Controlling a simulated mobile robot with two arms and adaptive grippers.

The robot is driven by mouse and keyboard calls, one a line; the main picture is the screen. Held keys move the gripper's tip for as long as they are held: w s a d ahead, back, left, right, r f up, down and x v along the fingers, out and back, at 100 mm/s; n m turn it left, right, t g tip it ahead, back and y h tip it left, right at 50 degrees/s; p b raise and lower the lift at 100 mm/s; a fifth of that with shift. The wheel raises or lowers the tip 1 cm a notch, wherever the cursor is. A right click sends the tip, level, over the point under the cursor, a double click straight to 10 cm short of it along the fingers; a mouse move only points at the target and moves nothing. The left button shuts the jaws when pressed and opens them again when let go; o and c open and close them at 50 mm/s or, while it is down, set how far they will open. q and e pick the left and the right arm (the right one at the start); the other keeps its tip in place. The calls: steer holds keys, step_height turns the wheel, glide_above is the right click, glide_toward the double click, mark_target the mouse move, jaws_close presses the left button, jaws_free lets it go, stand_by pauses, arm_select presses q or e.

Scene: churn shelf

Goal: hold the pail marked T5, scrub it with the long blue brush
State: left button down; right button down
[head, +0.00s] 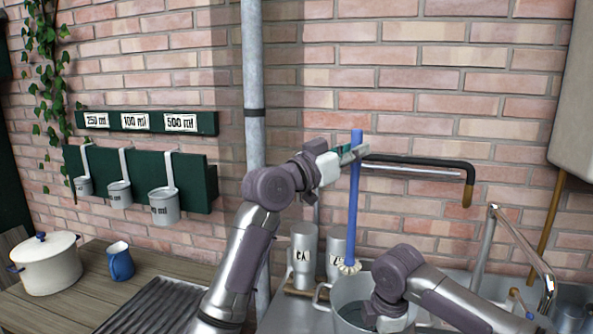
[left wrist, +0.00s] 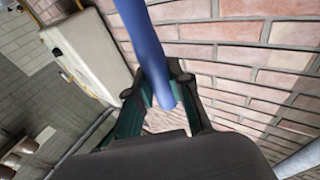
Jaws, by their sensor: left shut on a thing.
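My left gripper (head: 354,153) is shut on the upper handle of the long blue brush (head: 354,200). In the left wrist view the blue handle (left wrist: 148,45) runs between the two fingers (left wrist: 163,98). The brush hangs nearly upright, its pale bristle head (head: 348,267) at the far rim of a grey metal pail (head: 346,292). I cannot tell whether the bristles touch it. No T5 mark shows on the pail. My right arm comes in over the pail from the right; its gripper (head: 388,322) is low at the pail, fingertips hidden.
Two metal cans (head: 304,255) (head: 336,245) stand behind the pail. A black-sleeved pipe (head: 420,165) and a metal tap (head: 520,245) are on the right. A white pot (head: 48,264) and blue mug (head: 120,262) stand left; measuring cups (head: 165,207) hang above.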

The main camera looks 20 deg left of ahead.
arm_select(q)
steer(key=s+d+r+m+g+h, duration=0.2)
steer(key=d+h, duration=0.1)
steer(key=d, duration=0.4)
step_height(320, 180, down, 22)
steer(key=shift+s+a+r, duration=0.2)
steer(key=shift+a+r, duration=0.05)
steer(key=shift+a, duration=0.05)
stand_by(0.6)
steer(key=shift+f, duration=0.55)
stand_by(0.7)
steer(key=shift+d, duration=0.1)
